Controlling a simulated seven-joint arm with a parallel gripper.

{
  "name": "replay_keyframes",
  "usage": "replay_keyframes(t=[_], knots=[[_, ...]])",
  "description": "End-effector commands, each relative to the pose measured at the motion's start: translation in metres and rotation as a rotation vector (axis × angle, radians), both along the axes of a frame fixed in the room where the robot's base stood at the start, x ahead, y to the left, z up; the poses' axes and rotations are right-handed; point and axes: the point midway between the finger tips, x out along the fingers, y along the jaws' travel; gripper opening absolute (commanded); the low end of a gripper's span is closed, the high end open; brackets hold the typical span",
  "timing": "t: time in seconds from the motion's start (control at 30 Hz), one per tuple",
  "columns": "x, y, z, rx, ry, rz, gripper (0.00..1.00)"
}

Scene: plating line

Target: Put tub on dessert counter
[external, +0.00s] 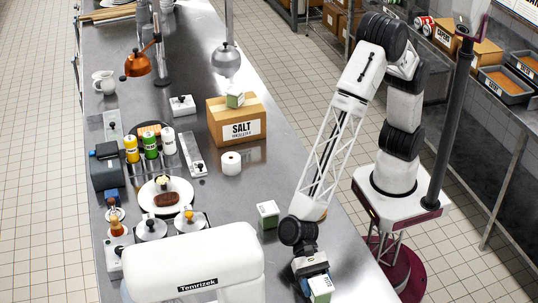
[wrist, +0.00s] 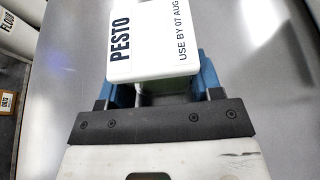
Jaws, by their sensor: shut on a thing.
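My gripper (external: 312,276) is at the bottom of the external view, near the right edge of the steel counter (external: 312,222). It is shut on a small tub (external: 321,289) with a white lid and a greenish side. In the wrist view the tub's lid (wrist: 154,38) reads "PESTO" and "USE BY 07 AUG", and the blue fingers (wrist: 160,88) sit on either side below it. I cannot tell how high the tub is above the counter. No surface is marked as the dessert counter.
A plate of food (external: 181,187), bottles and lidded pots (external: 151,227) crowd the left. A white Temrizek machine (external: 195,265) stands left of my gripper.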

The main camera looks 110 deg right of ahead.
Motion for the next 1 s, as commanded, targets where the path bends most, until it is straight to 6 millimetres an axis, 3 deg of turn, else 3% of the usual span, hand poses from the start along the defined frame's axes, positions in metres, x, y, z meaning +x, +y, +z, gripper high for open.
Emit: replay_keyframes(t=[0.4,0.43,0.6,1.0], knots=[[0.0001,0.0001,-0.0026,0.0,-0.001,0.0,0.31],[0.0,0.0,-0.0031,0.0,-0.001,0.0,0.61],[0.0001,0.0,-0.0029,0.0,-0.001,0.0,0.85],[0.0001,-0.0002,0.0001,0.0,-0.001,-0.001,0.85]])
